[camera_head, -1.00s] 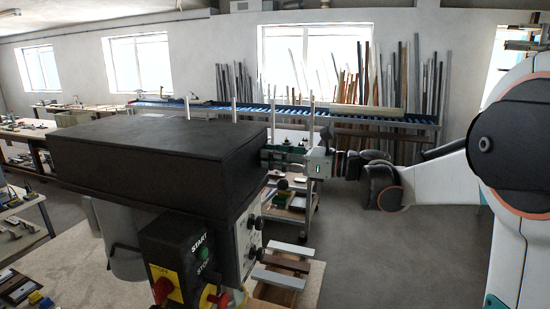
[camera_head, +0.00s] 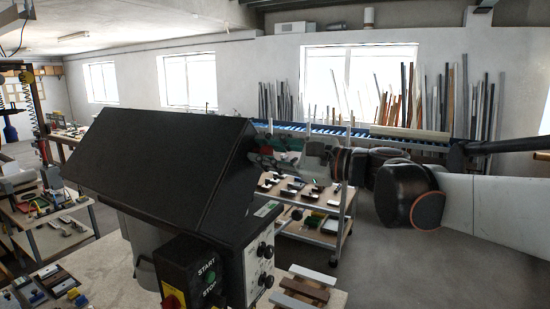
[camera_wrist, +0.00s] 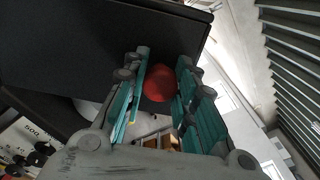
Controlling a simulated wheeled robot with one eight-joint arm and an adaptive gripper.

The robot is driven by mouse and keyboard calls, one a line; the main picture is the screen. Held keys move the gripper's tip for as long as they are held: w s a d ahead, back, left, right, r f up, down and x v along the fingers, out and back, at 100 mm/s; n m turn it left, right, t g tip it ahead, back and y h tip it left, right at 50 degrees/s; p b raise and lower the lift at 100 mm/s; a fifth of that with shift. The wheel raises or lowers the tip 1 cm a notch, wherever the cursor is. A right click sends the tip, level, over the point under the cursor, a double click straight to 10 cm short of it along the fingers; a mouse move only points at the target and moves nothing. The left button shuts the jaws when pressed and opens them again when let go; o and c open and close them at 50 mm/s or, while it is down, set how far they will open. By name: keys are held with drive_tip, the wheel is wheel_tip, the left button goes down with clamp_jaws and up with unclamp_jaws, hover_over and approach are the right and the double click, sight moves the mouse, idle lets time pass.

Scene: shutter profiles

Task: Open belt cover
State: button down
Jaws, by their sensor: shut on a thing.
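The belt cover (camera_head: 160,155) is a large black box lid on top of a machine with a control panel. It is tilted, with one long edge raised. It also fills the upper left of the wrist view (camera_wrist: 95,45). A round red knob (camera_wrist: 158,84) shows at the cover's edge. My gripper (camera_head: 262,151) is at the cover's right end in the head view. In the wrist view its teal fingers (camera_wrist: 160,76) stand on both sides of the red knob and are shut on it. The exact finger contact is partly hidden.
The control box (camera_head: 192,275) with start and stop buttons is on the machine's front. A shelf cart (camera_head: 325,236) with small parts stands behind, near my arm. A blue roller conveyor (camera_head: 310,128) runs along the back wall. Open floor lies to the right.

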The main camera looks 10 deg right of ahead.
sight(230, 161)
drive_tip(key=s+a+n, duration=0.2)
drive_tip(key=s, duration=0.1)
drive_tip(key=s+a+r+n+p, duration=0.1)
drive_tip(key=s+a+n, duration=0.1)
drive_tip(key=s, duration=0.1)
drive_tip(key=s+a+r+n, duration=0.1)
drive_tip(key=s+a+n, duration=0.1)
drive_tip(key=s, duration=0.1)
drive_tip(key=shift+s+a+r, duration=0.15)
drive_tip(key=shift+s+r, duration=0.05)
drive_tip(key=shift+s, duration=0.05)
drive_tip(key=shift+s+a+f+n+p, duration=0.1)
drive_tip(key=shift+s+a+n+p, duration=0.2)
drive_tip(key=shift+s+a+n, duration=0.35)
drive_tip(key=shift+s+d, duration=0.1)
drive_tip(key=shift+d, duration=0.05)
drive_tip(key=c, duration=1.3)
unclamp_jaws()
drive_tip(key=shift+d, duration=0.1)
drive_tip(key=v, duration=1.1)
drive_tip(key=shift+s+d, duration=0.25)
drive_tip(key=shift+d, duration=0.05)
